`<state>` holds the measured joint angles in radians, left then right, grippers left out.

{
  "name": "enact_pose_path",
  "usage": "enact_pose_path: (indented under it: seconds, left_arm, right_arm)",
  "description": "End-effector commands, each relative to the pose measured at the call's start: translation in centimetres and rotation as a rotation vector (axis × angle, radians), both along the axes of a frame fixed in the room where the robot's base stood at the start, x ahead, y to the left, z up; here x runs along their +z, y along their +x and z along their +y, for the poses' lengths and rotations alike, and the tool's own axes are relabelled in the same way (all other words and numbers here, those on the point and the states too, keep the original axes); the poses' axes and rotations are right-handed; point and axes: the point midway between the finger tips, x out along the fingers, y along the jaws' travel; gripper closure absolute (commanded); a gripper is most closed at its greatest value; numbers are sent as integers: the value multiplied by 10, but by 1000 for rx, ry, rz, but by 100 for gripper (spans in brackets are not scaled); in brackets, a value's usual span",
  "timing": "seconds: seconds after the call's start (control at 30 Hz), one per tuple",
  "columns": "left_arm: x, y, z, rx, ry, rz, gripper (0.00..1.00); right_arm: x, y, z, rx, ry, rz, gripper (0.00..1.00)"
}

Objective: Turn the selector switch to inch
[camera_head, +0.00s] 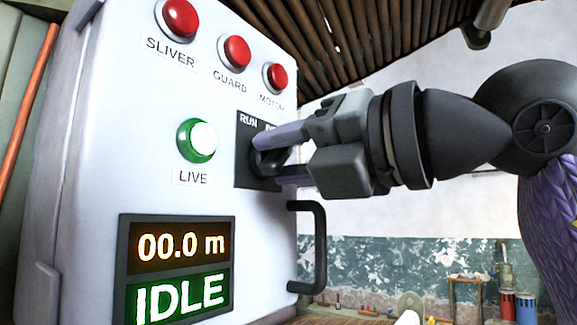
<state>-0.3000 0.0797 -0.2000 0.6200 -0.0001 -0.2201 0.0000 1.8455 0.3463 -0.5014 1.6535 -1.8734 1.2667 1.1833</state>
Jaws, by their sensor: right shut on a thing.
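The selector switch sits on a dark plate (243,165) on the front of a white control cabinet (90,150). The plate reads "RUN" at its upper left; the lettering to the right of that is mostly covered. My right gripper (262,160) reaches in from the right, with its fingers at the plate, shut on the switch knob. The fingers hide most of the knob, so I cannot tell which position it points to. The display (178,262) below reads "00.0 m" and "IDLE". My left gripper is not in view.
Red lamps labelled SLIVER (180,17), GUARD (235,51) and MOTOR (276,77) run along the cabinet's top. A green-ringed LIVE lamp (200,139) is left of the plate. A black handle (318,245) stands out below my right gripper. An orange pipe (27,110) runs at the left.

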Motion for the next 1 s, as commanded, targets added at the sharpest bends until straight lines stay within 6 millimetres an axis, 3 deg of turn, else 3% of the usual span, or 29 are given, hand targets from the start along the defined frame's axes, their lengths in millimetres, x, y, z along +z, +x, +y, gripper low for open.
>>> enact_pose_path:
  seconds: [0.67,0.7,0.73,1.0]
  left_arm:
    - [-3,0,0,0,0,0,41]
    - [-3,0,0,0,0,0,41]
    - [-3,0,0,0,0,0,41]
    - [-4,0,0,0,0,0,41]
  right_arm:
    - [0,0,0,0,32,44,100]
    - [0,0,0,-1,32,42,53]
    - [0,0,0,-1,32,42,47]
    - [0,0,0,-1,31,42,46]
